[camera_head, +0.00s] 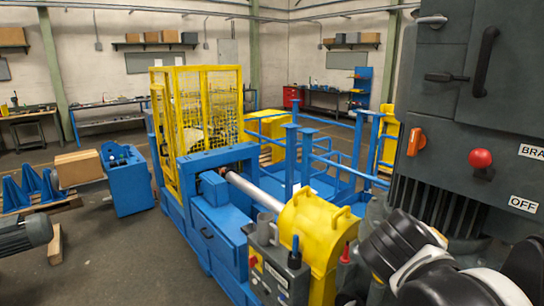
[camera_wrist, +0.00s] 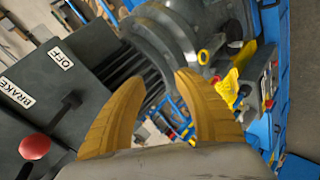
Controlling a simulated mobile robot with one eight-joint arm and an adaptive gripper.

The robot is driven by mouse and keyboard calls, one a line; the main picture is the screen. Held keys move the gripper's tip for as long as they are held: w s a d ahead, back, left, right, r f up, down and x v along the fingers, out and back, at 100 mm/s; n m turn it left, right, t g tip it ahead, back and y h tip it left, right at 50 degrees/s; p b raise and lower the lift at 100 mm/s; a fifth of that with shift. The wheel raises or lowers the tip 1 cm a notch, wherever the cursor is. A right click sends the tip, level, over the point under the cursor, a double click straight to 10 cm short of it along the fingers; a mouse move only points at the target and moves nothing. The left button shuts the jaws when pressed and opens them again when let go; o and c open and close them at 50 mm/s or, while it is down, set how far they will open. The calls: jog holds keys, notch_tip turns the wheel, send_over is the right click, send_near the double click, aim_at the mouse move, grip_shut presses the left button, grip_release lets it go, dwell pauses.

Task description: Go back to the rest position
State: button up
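My gripper (camera_wrist: 157,95) shows in the wrist view as two yellow-brown fingers set well apart, with nothing between them. In the head view my dark and white arm (camera_head: 425,262) is at the lower right, and the fingers are hidden there. The grey brake box stands at the right of the head view, with a red knob (camera_head: 481,158), an orange switch (camera_head: 416,141) and BRAKE and OFF labels. In the wrist view the red knob (camera_wrist: 34,146) and a dark lever (camera_wrist: 66,105) are left of my fingers, apart from them.
A blue machine bed (camera_head: 215,222) with a yellow cover (camera_head: 312,232) and a shaft fills the middle. A yellow mesh cage (camera_head: 205,105) and blue railings stand behind it. A motor (camera_head: 25,234) and wooden boxes are at left. Open floor (camera_head: 125,260) lies between.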

jog(key=s+a+f+m+y+b, duration=0.1)
jog(key=s+a+f+y+b, duration=0.1)
jog(key=f+b, duration=0.3)
jog(key=s+a+f+m+y+b, duration=0.1)
jog(key=s+a+f+y+b, duration=0.2)
jog(key=f, duration=1.1)
jog(key=s+a+f+m+y+b, duration=0.2)
jog(key=a+f+b, duration=0.3)
jog(key=f, duration=0.5)
jog(key=s+y+b, duration=0.1)
jog(key=b, duration=0.1)
jog(key=shift+s+a+f+g+b, duration=0.2)
jog(key=shift+s+a+g+b, duration=0.1)
jog(key=shift+a, duration=0.05)
